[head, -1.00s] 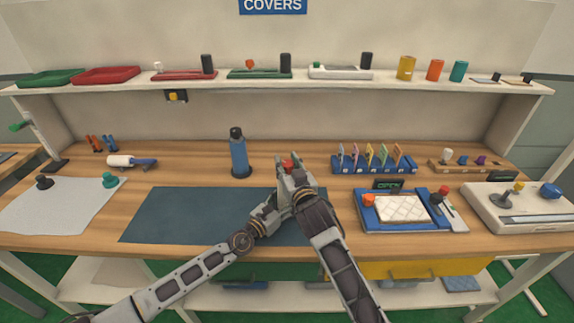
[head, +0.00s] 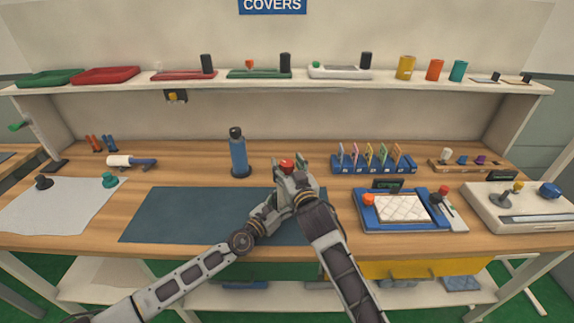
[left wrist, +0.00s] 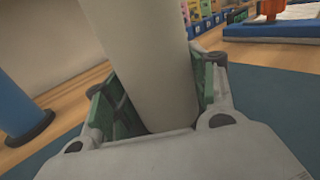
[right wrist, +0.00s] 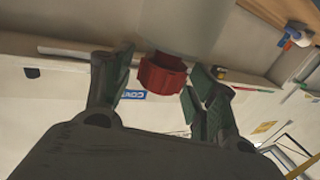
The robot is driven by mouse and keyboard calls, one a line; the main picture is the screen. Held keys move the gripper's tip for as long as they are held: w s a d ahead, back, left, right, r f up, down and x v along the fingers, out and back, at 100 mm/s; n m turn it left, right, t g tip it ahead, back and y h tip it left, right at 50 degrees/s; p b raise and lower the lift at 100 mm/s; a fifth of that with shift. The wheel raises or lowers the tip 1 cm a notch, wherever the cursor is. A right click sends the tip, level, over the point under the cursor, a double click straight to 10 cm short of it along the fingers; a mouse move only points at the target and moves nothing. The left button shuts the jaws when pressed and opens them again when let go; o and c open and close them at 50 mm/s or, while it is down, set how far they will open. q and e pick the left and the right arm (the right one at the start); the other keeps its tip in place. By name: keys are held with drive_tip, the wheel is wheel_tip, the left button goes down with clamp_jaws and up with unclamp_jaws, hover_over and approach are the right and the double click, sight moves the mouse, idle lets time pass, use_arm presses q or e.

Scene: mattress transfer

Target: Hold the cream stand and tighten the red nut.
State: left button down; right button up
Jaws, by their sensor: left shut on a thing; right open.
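The red nut (head: 287,164) shows at the top of the stand in the head view, beyond the right gripper. The right wrist view shows the red nut (right wrist: 162,74) at the end of the pale stand (right wrist: 187,25). My right gripper (head: 290,168) is open, with one finger on each side of the nut and visible gaps to it in the right wrist view (right wrist: 160,85). My left gripper (left wrist: 155,95) is shut on the cream stand (left wrist: 150,50), whose column rises between its fingers. In the head view, my arms hide most of the stand and the left fingers.
A dark blue mat (head: 185,214) lies under my arms. A blue bottle (head: 239,155) stands behind it. A blue tray with a white quilted pad (head: 402,208) is to the right, near a blue card rack (head: 373,164).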

drive_tip(key=v, duration=1.1)
idle(0.4)
drive_tip(key=shift+r, duration=0.1)
drive_tip(key=shift+r, duration=0.15)
